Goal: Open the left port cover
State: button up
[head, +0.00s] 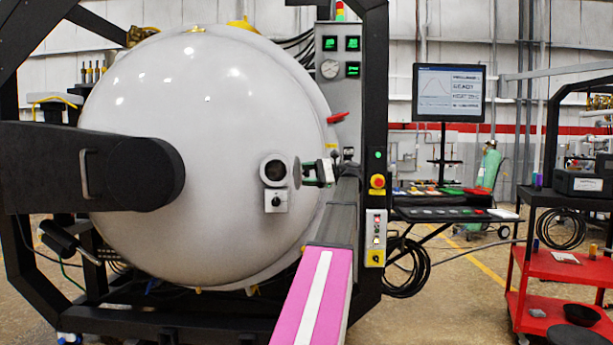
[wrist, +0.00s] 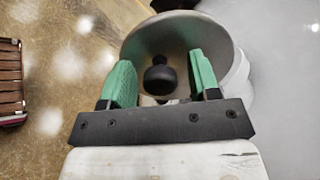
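The port (head: 275,172) is a round dark window in a pale ring on the front of the white furnace dome (head: 190,110). Its grey disc cover (head: 297,172) stands nearly edge-on just right of the window, swung out and leaving the glass uncovered. In the wrist view the cover (wrist: 190,30) shows its face with a black knob (wrist: 159,77). My gripper (head: 320,172) is right of the cover. In the wrist view my gripper's green fingers (wrist: 162,72) are open, one on each side of the knob, with visible gaps. Whether the knob lies fully between the fingertips is unclear.
A small box with a black knob (head: 276,200) sits below the port. A thick black beam (head: 90,168) crosses the dome's left side. A control panel (head: 338,75) stands behind my arm, and a red cart (head: 560,265) is at the right.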

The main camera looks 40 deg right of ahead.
jog(key=shift+o, duration=0.2)
notch_tip(320, 180, up, 4)
jog(key=shift+d+r, duration=0.1)
jog(key=o, duration=0.4)
jog(key=shift+w+a+r, duration=0.15)
jog(key=shift+a+r, duration=0.1)
jog(key=shift+a, duration=0.2)
jog(key=shift+w+a+r, duration=0.1)
jog(key=shift+a+r, duration=0.15)
jog(key=shift+a, duration=0.2)
jog(key=w+a+r, duration=0.1)
jog(key=a+r, duration=0.1)
jog(key=a, duration=0.1)
jog(key=w+a+r, duration=0.1)
jog(key=a+r, duration=0.1)
jog(key=a, duration=0.1)
jog(key=w+a+r, duration=0.1)
jog(key=a+r, duration=0.1)
jog(key=a, duration=0.1)
jog(key=shift+a, duration=0.3)
jog(key=c, duration=0.4)
jog(key=shift+c, duration=0.2)
